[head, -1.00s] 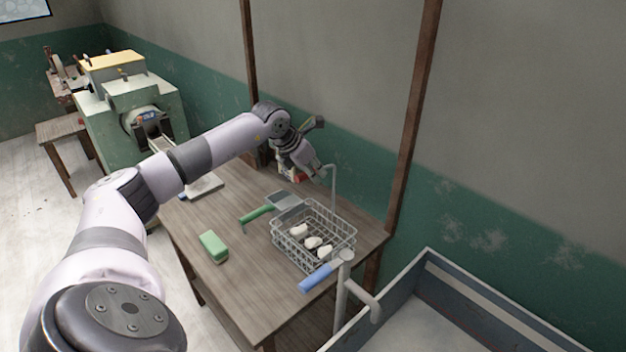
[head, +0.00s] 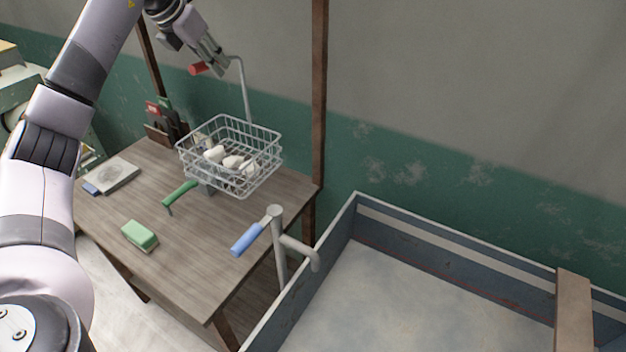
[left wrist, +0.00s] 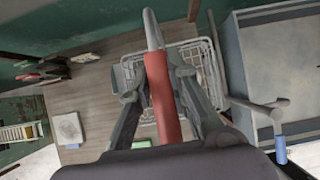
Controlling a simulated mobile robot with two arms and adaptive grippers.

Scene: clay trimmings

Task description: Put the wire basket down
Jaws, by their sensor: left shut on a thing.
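The wire basket (head: 230,170) is a white-grey wire box with several whitish lumps inside. It appears to hang above the wooden table (head: 190,262), near its back right. A bent grey rod handle rises from it to my left gripper (head: 207,63). My left gripper is shut on the handle's red grip (head: 197,69). In the left wrist view the red grip (left wrist: 163,98) lies between the fingers of my left gripper (left wrist: 158,78), with the basket's rim (left wrist: 196,42) below. The fingers and grip hide much of the basket there. My right gripper is out of view.
On the table are a green block (head: 140,235), a green-handled tool (head: 180,193) partly behind the basket, and a grey slab (head: 117,174). A tap with a blue lever (head: 250,236) stands beside the large trough (head: 340,226) at right. The table's front middle is clear.

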